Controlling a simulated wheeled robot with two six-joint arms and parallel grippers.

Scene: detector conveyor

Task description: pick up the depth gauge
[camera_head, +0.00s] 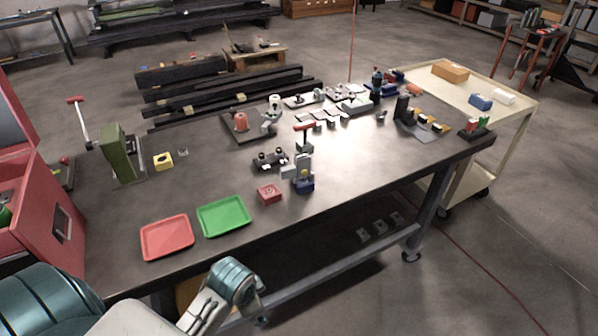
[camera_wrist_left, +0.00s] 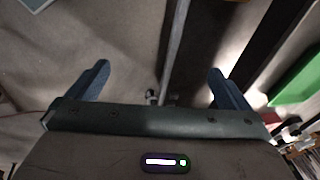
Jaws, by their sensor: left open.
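I cannot tell for certain which small tool is the depth gauge. A grey upright piece with a blue base (camera_head: 304,184) stands near the front middle of the workbench (camera_head: 340,200). A red T-handled tool (camera_head: 305,127) stands just behind it. My left arm comes in at the lower left of the head view, in front of the bench edge. My left gripper (camera_wrist_left: 160,88) is open and empty in the left wrist view, with floor between its fingers. My right gripper is not in view.
A red tray (camera_head: 167,238) and a green tray (camera_head: 224,217) lie near the front edge. A small red block (camera_head: 269,194) sits right of them. A green lever press (camera_head: 122,155) and a red toolbox (camera_head: 60,225) stand left. A cream cart (camera_head: 520,115) stands right.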

